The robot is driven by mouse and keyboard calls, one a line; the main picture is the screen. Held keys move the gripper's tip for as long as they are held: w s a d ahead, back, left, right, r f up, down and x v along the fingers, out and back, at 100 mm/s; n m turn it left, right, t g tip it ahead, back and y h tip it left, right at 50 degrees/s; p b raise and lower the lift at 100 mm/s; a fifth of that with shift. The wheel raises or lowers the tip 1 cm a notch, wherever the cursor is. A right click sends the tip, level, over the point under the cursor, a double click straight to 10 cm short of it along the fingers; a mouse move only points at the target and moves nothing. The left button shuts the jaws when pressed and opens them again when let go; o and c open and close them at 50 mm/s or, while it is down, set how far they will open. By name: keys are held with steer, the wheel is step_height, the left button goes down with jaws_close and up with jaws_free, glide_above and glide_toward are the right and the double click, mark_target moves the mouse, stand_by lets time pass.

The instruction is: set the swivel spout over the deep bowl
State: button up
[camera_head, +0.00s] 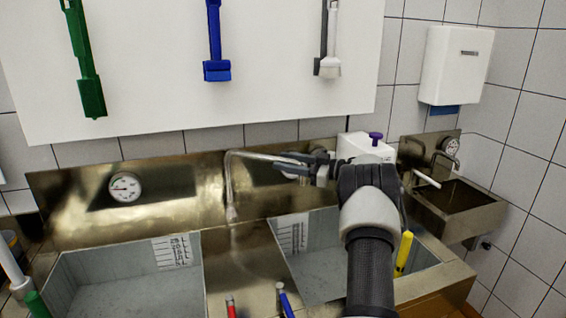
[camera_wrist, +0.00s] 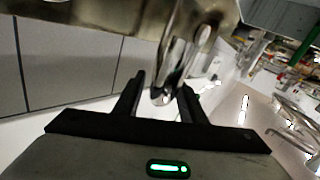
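The metal swivel spout (camera_head: 262,156) runs left from the back wall of the sink unit, then bends down. Its outlet (camera_head: 232,213) hangs in front of the divider between the two bowls. My gripper (camera_head: 290,165) reaches in from the right at the spout's horizontal pipe. In the wrist view the shiny pipe (camera_wrist: 163,94) shows between the two dark fingers, with small gaps beside it, so the fingers look open around it. The left bowl (camera_head: 130,296) and right bowl (camera_head: 315,272) each have a printed scale on the wall. I cannot tell which is deeper.
A gauge (camera_head: 125,187) sits on the backsplash at left. Red (camera_head: 231,306) and blue (camera_head: 285,300) handles stand at the front, and a yellow one (camera_head: 404,253) at right. A white container with a purple knob (camera_head: 375,137) stands behind my arm. A small basin (camera_head: 455,208) is at right.

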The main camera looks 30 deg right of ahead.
steer(key=b+v, duration=0.1)
steer(key=v, duration=1.5)
steer(key=shift+s, duration=0.1)
